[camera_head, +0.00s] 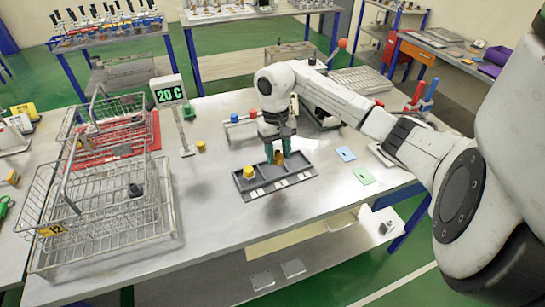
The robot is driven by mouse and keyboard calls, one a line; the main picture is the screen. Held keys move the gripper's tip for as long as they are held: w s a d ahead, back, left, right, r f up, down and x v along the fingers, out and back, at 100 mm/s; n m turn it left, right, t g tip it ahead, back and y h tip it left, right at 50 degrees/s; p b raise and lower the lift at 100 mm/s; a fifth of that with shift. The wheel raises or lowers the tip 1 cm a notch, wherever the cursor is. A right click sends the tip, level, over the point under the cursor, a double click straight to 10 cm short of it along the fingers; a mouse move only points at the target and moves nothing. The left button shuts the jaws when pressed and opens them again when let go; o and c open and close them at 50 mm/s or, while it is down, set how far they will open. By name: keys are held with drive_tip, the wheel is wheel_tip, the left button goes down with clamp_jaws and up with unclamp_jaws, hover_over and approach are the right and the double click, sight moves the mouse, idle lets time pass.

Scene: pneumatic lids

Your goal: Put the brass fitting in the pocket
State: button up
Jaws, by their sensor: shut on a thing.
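A grey tray (261,192) with several pockets lies on the metal table. A yellow fitting (248,173) stands in its left pocket. My gripper (279,157) points down over the tray's right part, with teal fingertips. It is shut on a brass fitting (279,157), which shows between the fingertips. The fitting is at or just above the rear right part of the tray; I cannot tell whether it touches the tray. Another small yellow fitting (201,146) stands on the table, behind and left of the tray.
Wire baskets (110,225) and a red mat (152,125) take up the left side. A "20 C" display (169,95) stands behind the tray. Blue (345,153) and green (363,176) cards lie to the right. The table in front of the tray is clear.

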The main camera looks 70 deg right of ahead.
hover_over(274, 172)
drive_tip(key=f, duration=0.4)
drive_tip(key=shift+w+d+p, duration=0.15)
drive_tip(key=shift+w+p, duration=0.05)
drive_tip(key=shift+p, duration=0.2)
wheel_tip(274, 172, down, 3)
drive_tip(key=shift+r+p, duration=0.1)
drive_tip(key=shift+p, duration=0.75)
drive_tip(key=shift+d+f, duration=0.1)
drive_tip(key=shift+f, duration=0.2)
drive_tip(key=shift+f, duration=0.2)
drive_tip(key=o, duration=0.9)
drive_tip(key=shift+o, duration=0.2)
drive_tip(key=shift+r, duration=0.15)
wheel_tip(274, 172, up, 12)
drive_tip(key=w+d+b, duration=0.1)
drive_tip(key=b, duration=0.3)
drive_tip(key=shift+w, duration=0.15)
